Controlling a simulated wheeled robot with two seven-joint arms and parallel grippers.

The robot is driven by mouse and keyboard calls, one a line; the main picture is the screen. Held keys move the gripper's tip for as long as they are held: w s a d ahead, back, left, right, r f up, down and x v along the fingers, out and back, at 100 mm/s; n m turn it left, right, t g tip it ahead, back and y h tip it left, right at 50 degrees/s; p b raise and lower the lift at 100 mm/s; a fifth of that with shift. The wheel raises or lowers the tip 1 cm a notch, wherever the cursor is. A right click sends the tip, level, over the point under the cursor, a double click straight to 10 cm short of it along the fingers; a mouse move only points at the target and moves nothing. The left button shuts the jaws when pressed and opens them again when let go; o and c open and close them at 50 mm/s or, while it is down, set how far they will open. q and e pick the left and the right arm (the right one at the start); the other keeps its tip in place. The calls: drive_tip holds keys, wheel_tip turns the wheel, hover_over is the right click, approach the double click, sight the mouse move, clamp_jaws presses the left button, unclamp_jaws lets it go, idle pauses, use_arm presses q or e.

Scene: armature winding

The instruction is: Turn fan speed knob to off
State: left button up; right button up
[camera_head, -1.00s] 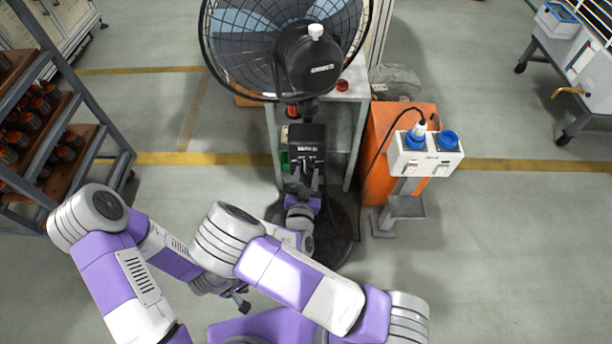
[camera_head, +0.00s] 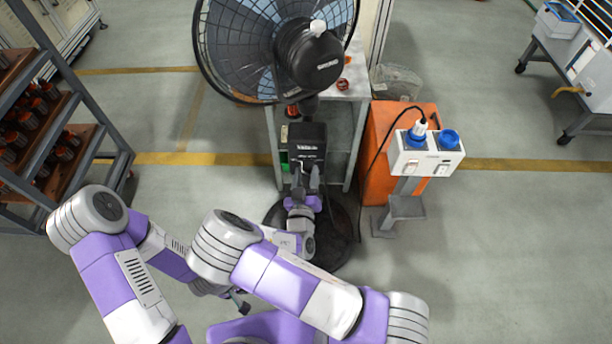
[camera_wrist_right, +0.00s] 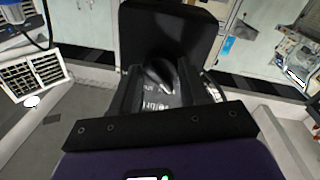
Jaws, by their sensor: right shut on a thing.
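The black pedestal fan (camera_head: 310,62) stands ahead, its cage facing away from me. Its black control box (camera_head: 307,134) sits on the pole below the motor. In the right wrist view the dark fan speed knob (camera_wrist_right: 160,74) shows on the box's panel, with pale markings below it. My right gripper (camera_head: 305,176) is at the box, and in the wrist view its fingers (camera_wrist_right: 160,88) are on either side of the knob, shut on it. The fingers partly hide the panel, and the knob's exact setting cannot be read. My left gripper (camera_head: 240,303) hangs low, away from the fan; its jaws are unclear.
A grey workbench (camera_head: 350,88) stands behind the fan. An orange cabinet (camera_head: 378,175) and a white socket box (camera_head: 425,160) on a stand are close on the right. A shelf rack (camera_head: 105,140) is at left. The floor between rack and fan is clear.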

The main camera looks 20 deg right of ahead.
drive_tip(key=shift+n, duration=1.7)
drive_tip(key=o, duration=1.1)
drive_tip(key=shift+c, duration=0.2)
drive_tip(key=v, duration=0.7)
drive_tip(key=shift+s+p, duration=0.3)
drive_tip(key=shift+f, duration=0.1)
